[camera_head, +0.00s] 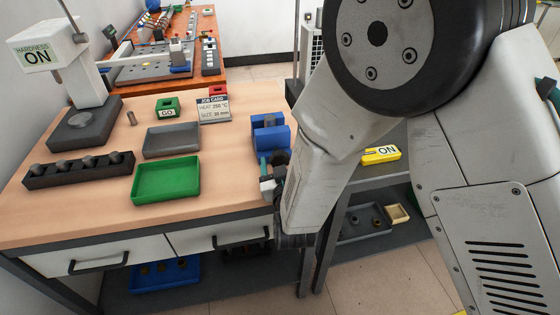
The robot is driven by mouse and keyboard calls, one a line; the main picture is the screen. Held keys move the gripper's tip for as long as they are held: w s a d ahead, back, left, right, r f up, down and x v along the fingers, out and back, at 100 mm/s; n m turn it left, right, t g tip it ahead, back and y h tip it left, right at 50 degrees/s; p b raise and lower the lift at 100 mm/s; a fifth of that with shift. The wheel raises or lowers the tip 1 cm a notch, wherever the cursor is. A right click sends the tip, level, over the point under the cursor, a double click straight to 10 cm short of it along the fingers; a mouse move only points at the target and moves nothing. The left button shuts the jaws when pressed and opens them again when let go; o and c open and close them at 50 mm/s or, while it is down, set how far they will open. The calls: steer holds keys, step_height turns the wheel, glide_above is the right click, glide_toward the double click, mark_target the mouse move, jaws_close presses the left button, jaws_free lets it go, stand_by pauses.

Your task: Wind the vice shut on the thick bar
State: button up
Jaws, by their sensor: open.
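The blue vice (270,135) stands at the right edge of the wooden bench, and something grey shows at its top between the blue blocks. I cannot tell whether that is the thick bar or part of the vice. A dark round part with a teal piece sits at the vice's front, partly covered by my arm. My gripper (268,187) is at the bench's right front edge, just in front of the vice. It is open, with only its tip showing beside my arm. Whether it touches the vice's handle is hidden.
A green tray (166,180), a grey tray (172,140) and a dark rack (78,168) with several round pieces lie left. A small upright cylinder (131,118), green GO box (167,107), job card (214,109) and hardness tester (85,128) stand behind. A yellow ON block (381,155) is right.

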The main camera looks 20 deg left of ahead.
steer(key=c, duration=1)
steer(key=shift+m, duration=0.4)
steer(key=m, duration=0.2)
steer(key=shift+a+m, duration=0.1)
steer(key=shift+m, duration=0.2)
steer(key=shift+r+m+g, duration=0.1)
steer(key=shift+m+g, duration=0.2)
steer(key=shift+m, duration=1.5)
